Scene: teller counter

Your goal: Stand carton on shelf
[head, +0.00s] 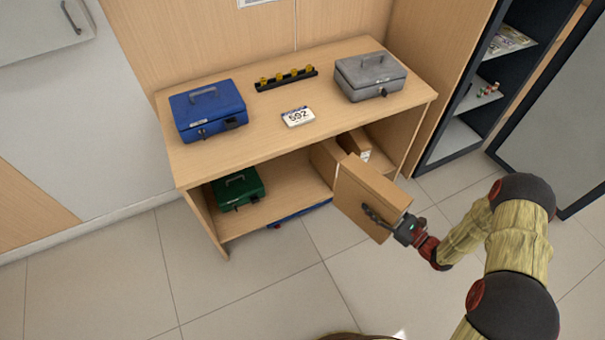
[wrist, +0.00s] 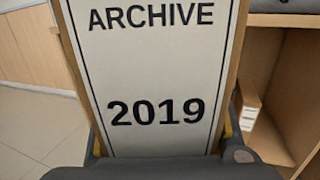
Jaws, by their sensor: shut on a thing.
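A tan archive carton (head: 362,197) is held upright, slightly tilted in the head view, in front of the right part of the counter's lower shelf (head: 295,178). My gripper (head: 376,218) is shut on the carton's near side. In the wrist view the carton's white label (wrist: 155,75) reads ARCHIVE 2019 and fills the middle. The carton hides part of the shelf opening. Behind it, a similar tan carton (head: 355,145) with a white label stands in the right compartment, partly hidden; a tan box with a white label also shows in the wrist view (wrist: 248,112).
The counter top holds a blue cash box (head: 207,110), a grey cash box (head: 369,77), a 592 number card (head: 298,117) and a dark strip (head: 286,79). A green cash box (head: 238,188) sits on the lower shelf at left. A dark shelving unit (head: 463,100) stands right.

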